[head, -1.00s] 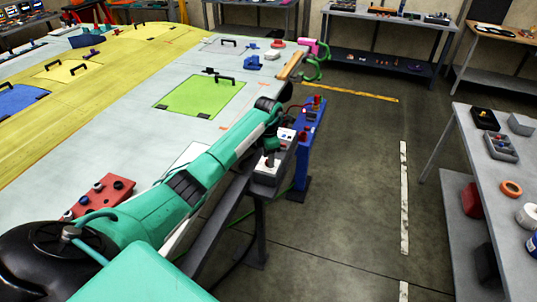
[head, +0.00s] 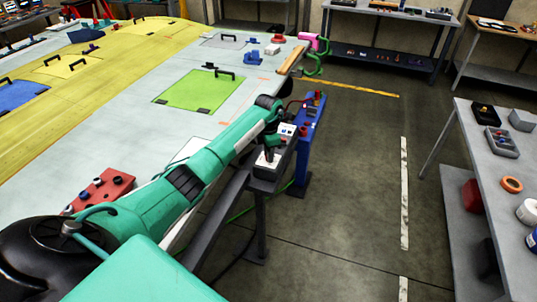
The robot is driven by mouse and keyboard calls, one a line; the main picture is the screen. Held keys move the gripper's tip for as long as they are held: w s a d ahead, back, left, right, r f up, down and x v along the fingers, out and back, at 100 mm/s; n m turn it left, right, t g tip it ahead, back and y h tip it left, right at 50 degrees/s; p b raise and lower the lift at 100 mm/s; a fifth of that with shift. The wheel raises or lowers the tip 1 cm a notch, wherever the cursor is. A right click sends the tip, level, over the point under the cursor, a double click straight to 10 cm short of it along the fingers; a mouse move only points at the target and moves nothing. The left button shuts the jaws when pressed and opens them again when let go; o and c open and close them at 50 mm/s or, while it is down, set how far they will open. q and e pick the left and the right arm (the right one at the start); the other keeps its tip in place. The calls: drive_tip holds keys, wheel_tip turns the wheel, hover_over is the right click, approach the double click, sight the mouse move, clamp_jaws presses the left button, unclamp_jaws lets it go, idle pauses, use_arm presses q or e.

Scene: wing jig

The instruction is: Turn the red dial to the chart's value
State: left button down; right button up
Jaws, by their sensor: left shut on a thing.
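My left arm reaches from the lower left to a small grey control box (head: 267,171) on a dark stand beside the wing. My left gripper (head: 270,149) points down at the top of this box. It is shut on what looks like the red dial (head: 270,155); only a small bit of red shows between the fingers, and the dial's pointer and scale cannot be read. A white panel with small dark marks (head: 287,130), perhaps the chart, stands just behind the gripper; its value is too small to read. My right gripper is not in view.
A blue post (head: 306,140) with red knobs stands right behind the box. The large wing (head: 140,110) fills the left, with a red block with knobs (head: 103,188) on it. A grey table (head: 490,160) stands at the right. The floor between is clear.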

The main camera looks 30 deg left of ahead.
use_arm(q)
drive_tip(key=shift+a+f+n+b, duration=0.15)
drive_tip(key=shift+n+b, duration=0.55)
drive_tip(key=shift+b, duration=0.55)
drive_tip(key=shift+n+b, duration=0.6)
drive_tip(key=shift+n, duration=0.2)
drive_tip(key=n+b, duration=0.1)
drive_tip(key=n, duration=0.3)
drive_tip(key=shift+r+n+b, duration=0.15)
drive_tip(key=shift+n+b, duration=0.2)
drive_tip(key=shift+n, duration=0.7)
drive_tip(key=shift+r+n+b, duration=0.1)
drive_tip(key=shift+n+b, duration=0.2)
drive_tip(key=shift+n, duration=0.75)
drive_tip(key=c, duration=1.2)
unclamp_jaws()
